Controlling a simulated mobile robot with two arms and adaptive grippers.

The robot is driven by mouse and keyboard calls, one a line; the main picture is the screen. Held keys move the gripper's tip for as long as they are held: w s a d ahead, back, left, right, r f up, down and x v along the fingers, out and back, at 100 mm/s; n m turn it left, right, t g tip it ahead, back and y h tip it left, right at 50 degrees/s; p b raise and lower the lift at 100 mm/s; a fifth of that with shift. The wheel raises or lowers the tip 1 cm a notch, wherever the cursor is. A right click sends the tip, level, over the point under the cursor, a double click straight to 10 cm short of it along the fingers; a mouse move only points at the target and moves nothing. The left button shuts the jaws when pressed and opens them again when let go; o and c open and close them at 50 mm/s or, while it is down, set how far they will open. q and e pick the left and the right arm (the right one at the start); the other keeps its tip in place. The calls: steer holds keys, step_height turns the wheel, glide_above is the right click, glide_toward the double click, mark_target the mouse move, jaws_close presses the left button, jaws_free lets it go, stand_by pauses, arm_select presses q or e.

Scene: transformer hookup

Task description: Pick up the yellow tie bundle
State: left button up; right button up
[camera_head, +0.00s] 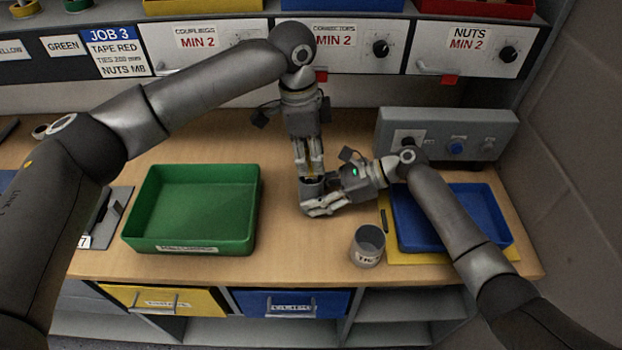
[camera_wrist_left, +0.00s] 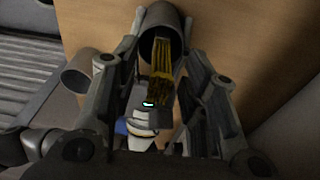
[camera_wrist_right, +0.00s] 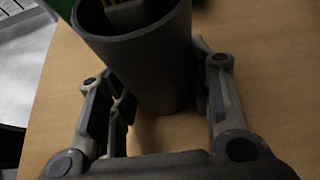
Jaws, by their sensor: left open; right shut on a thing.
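The yellow tie bundle (camera_wrist_left: 164,62) stands in a grey cup (camera_wrist_left: 152,20), its ends sticking out of the mouth in the left wrist view. The cup (camera_wrist_right: 145,65) also fills the top of the right wrist view, with a bit of yellow inside. My right gripper (camera_head: 322,202) is shut on this cup in the middle of the table. My left gripper (camera_head: 312,172) points down from above, right over the cup. It is open, with one finger on each side of the bundle. In the head view the fingers mostly hide the bundle.
A green tray (camera_head: 190,240) stands to the left and a blue tray (camera_head: 430,242) to the right. A second grey cup (camera_head: 368,246) stands near the front edge. A grey control box (camera_head: 450,130) is at the back right. Labelled drawers (camera_head: 340,60) line the back.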

arm_select(q)
steer(key=shift+d+f, duration=0.1)
steer(key=shift+f, duration=0.5)
jaws_close()
steer(key=shift+r, duration=0.15)
step_height(320, 180, up, 18)
stand_by(0.3)
arm_select(e)
steer(key=o, duration=0.9)
steer(key=shift+c, duration=0.2)
